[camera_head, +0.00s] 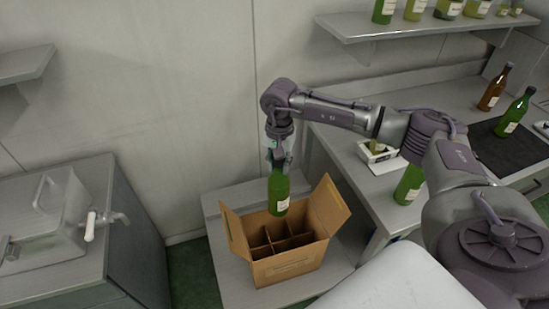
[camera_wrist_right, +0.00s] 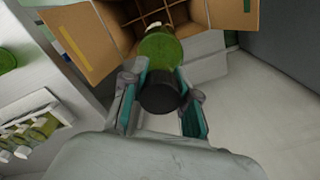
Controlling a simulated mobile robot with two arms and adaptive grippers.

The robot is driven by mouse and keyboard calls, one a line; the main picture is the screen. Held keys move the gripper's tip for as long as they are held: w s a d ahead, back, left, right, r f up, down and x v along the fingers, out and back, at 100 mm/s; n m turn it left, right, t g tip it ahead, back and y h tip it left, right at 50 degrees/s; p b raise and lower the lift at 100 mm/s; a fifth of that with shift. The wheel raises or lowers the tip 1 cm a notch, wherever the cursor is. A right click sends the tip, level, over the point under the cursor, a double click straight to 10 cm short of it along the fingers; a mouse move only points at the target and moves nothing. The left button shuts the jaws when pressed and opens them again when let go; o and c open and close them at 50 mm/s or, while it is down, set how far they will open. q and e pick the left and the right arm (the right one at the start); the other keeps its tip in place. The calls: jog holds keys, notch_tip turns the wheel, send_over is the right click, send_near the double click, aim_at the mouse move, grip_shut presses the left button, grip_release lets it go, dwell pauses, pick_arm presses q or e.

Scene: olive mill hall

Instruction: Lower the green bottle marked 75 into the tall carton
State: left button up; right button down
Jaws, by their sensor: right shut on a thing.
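A green bottle (camera_head: 279,192) with a pale label hangs upright from my right gripper (camera_head: 279,158) in the head view. The label is too small to read. The gripper is shut on the bottle's neck. In the right wrist view the bottle (camera_wrist_right: 158,48) shows between the fingers of the right gripper (camera_wrist_right: 162,98), its dark top towards the camera. The open carton (camera_head: 286,271) stands below, with flaps spread and dividers inside. The bottle is over the carton's back part; its base looks near rim height, and I cannot tell whether it is inside. My left gripper is not in view.
The carton stands on a low grey table (camera_head: 228,268). A steel machine with a tap (camera_head: 107,217) is at left. A counter at right holds a green bottle (camera_head: 409,184), a small white box (camera_head: 378,157) and further bottles. A shelf (camera_head: 372,27) with bottles is above.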

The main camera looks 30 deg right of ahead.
aim_at(279, 181)
jog(key=shift+s+f+b, duration=0.3)
jog(key=shift+f, duration=0.25)
jog(key=shift+s+f+b, duration=0.25)
jog(key=shift+f+b, duration=0.05)
jog(key=shift+f, duration=0.2)
jog(key=f, duration=0.1)
jog(key=f+b, duration=0.1)
jog(key=f, duration=0.2)
jog(key=shift+w+b, duration=0.35)
jog(key=shift+b, duration=0.05)
jog(key=shift+f, duration=0.35)
notch_tip(279, 181, down, 11)
jog(key=b, duration=0.6)
jog(key=shift+s+r, duration=0.1)
pick_arm(q)
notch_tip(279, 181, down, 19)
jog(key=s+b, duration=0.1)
jog(key=b, duration=0.9)
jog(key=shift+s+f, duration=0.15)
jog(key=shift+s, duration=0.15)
pick_arm(e)
notch_tip(279, 181, down, 11)
jog(key=shift+r, duration=0.1)
jog(key=c, duration=0.8)
grip_release()
